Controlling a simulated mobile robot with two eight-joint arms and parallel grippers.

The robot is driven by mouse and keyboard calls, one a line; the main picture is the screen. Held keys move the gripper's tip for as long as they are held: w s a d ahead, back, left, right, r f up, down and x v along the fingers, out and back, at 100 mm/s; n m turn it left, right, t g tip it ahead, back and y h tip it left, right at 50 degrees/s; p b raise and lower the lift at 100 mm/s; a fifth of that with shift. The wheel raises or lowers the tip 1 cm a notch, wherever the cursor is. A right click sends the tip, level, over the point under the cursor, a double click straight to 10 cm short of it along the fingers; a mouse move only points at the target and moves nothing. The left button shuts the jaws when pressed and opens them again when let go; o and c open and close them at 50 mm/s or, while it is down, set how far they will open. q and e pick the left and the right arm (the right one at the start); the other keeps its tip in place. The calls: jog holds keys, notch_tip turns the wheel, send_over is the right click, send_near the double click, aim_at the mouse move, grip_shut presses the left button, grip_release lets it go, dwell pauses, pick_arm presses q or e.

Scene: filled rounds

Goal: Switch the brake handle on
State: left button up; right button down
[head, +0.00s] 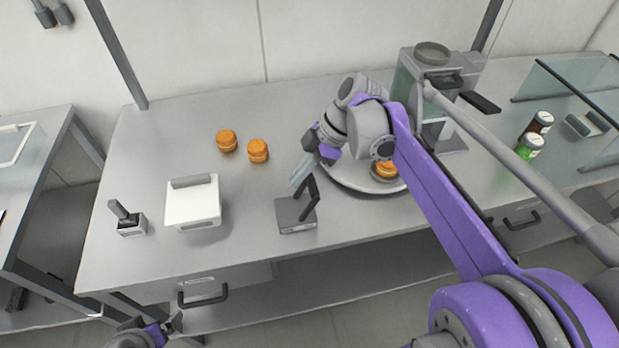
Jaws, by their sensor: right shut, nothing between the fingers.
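A grey box with a raised black handle (311,198) stands at the front middle of the table and looks like the brake handle. The handle rises from the box and leans. My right gripper (299,173) is shut and empty, its fingertips close to the top of the handle; I cannot tell whether they touch. A smaller block with a dark stick lever (121,212) stands at the table's left. My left gripper (170,327) shows only partly at the bottom edge, below the table front; its opening is unclear.
A white box with a grey bar (193,203) sits left of the handle. Two orange round items (240,147) lie behind.

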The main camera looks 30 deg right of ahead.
jog(key=s+d+r, duration=0.1)
jog(key=d+r, duration=0.5)
jog(key=shift+s+d, duration=0.25)
jog(key=shift+s, duration=0.1)
jog(key=shift+r, duration=0.15)
